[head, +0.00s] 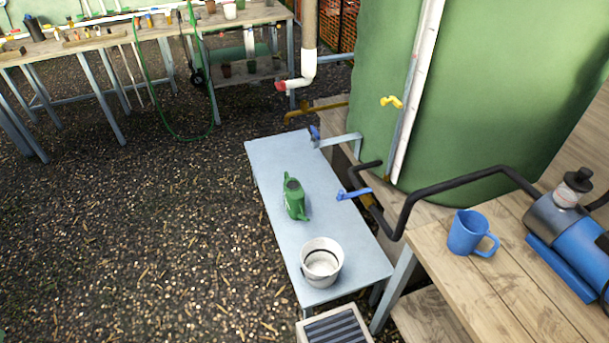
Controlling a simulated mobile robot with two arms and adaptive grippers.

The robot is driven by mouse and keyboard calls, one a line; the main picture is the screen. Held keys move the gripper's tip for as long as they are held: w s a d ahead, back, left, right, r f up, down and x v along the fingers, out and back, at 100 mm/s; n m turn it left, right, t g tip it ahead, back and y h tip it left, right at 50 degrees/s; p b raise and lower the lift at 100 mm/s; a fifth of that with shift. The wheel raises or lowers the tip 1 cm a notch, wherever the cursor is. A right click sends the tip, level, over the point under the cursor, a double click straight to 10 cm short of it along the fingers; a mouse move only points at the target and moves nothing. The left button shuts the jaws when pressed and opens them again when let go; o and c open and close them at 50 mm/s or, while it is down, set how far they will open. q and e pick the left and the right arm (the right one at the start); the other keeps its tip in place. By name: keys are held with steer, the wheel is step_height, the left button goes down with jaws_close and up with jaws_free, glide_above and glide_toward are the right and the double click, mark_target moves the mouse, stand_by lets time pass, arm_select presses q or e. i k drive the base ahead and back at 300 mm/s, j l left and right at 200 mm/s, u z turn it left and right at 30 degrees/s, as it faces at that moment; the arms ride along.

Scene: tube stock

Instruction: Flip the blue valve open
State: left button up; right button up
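A blue valve lever (353,194) sits on a brass-coloured fitting at the foot of the green tank (480,110), beside a black pipe (440,187). The lever points left over the light blue bench (270,165) and looks roughly level. I cannot tell from this view whether the valve is open or shut. A second, smaller blue handle (315,132) is near the far end of the bench, by a grey bracket. Neither of my grippers is in view, and nothing touches the lever.
A green watering can (294,200) and a white bucket (321,263) stand on the bench. A blue mug (470,232) and a blue pump (575,245) are on the wooden table at right. A yellow handle (391,101) is by the white pipe. Open gravel lies left.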

mark_target(341, 196)
steer(key=i+j, duration=0.15)
steer(key=j, duration=0.25)
steer(key=i+j, duration=0.15)
steer(key=j, duration=0.25)
steer(key=i+j+z, duration=0.1)
steer(key=j, duration=0.25)
steer(key=i+j, duration=0.15)
steer(key=j, duration=0.25)
steer(key=i+j, duration=0.15)
steer(key=j, duration=0.25)
steer(key=i+j+z, duration=0.1)
steer(key=j, duration=0.35)
